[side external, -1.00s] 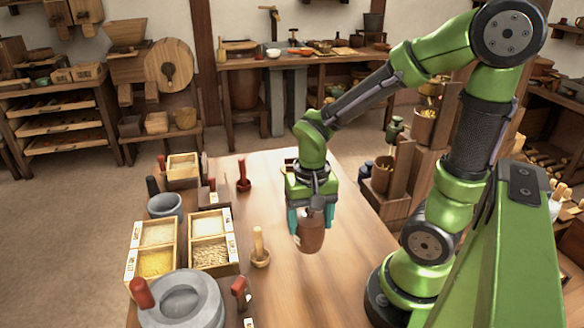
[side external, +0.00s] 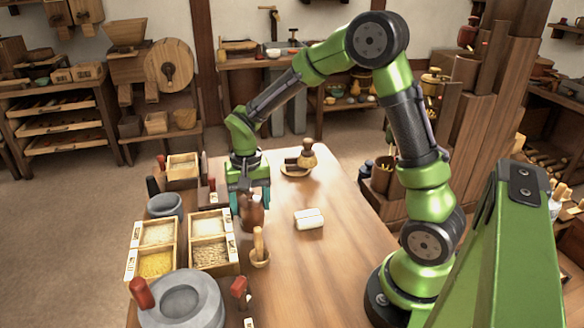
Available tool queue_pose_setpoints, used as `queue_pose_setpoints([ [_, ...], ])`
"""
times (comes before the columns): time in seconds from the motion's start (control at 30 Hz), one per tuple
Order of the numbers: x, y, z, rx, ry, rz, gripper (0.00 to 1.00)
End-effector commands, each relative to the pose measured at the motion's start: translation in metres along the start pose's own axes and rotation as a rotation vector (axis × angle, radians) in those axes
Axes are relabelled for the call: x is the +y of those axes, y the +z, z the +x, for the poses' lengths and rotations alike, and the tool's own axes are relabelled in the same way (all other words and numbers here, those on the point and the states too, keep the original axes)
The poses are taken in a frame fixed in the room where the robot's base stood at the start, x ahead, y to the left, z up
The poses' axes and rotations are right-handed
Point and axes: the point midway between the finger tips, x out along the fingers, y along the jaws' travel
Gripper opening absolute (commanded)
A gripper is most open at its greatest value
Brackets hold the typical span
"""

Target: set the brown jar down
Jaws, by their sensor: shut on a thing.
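The brown jar (side external: 254,216) is between the teal fingers of my gripper (side external: 250,203), which is shut on it. The jar looks upright, and its upper part is partly covered by the gripper. It is over the left part of the wooden table (side external: 330,262), just behind a small wooden mortar with a pestle (side external: 260,251) and to the right of the grain boxes. I cannot tell whether the jar's base touches the table.
Left of the jar are divided grain boxes (side external: 182,244), a grey stone bowl (side external: 164,206) and a large round quern stone (side external: 181,303). A white block (side external: 309,219) lies mid-table. A brush (side external: 307,153) is on a wooden dish at the back. The table's right front is clear.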

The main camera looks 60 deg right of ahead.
Motion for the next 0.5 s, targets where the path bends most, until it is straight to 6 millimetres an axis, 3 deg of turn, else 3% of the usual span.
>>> queue_pose_setpoints([
  [0.17, 0.001, 0.0, 0.022, -0.002, 0.0, 0.002, 0.24],
  [0.5, 0.001, 0.001, 0.025, 0.0, -0.001, 0.001, 0.24],
])
